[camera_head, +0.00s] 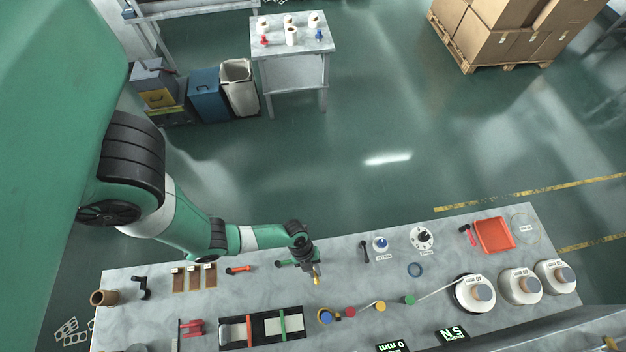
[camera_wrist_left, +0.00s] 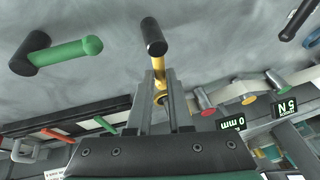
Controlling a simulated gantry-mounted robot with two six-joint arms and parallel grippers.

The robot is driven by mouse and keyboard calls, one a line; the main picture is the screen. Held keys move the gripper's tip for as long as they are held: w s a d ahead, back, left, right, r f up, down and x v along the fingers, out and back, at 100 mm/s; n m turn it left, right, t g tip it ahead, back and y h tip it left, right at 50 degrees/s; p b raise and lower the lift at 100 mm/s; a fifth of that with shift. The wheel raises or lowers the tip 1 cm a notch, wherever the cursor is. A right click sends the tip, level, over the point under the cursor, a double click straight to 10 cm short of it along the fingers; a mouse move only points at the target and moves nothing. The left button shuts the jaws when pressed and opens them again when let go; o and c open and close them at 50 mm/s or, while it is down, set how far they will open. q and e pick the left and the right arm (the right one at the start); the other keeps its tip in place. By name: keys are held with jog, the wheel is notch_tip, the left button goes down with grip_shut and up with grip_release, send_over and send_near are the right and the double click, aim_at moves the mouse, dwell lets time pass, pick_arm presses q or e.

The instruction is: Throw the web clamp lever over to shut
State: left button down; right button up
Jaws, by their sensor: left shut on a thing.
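My left gripper (camera_head: 309,264) is over the middle of the bench. In the left wrist view its fingers (camera_wrist_left: 160,88) are shut on a yellow lever with a black grip (camera_wrist_left: 153,37). I take this to be the web clamp lever; its black grip sticks out beyond the fingertips. In the head view only a yellow bit of the lever (camera_head: 317,280) shows beside the gripper, which hides the rest. Whether the clamp itself is open or shut cannot be told. My right gripper is in neither view.
A green-handled lever (camera_wrist_left: 72,50) lies close to the gripper. A pale web (camera_head: 390,303) runs past coloured posts towards white spools (camera_head: 474,294). A black-framed station with green and red bars (camera_head: 281,326) stands in front. A red tray (camera_head: 494,235) is at right.

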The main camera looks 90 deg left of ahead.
pick_arm(q)
jog(key=shift+s, duration=0.1)
dwell(0.3)
jog(key=c, duration=0.8)
grip_release()
jog(key=shift+c, duration=0.2)
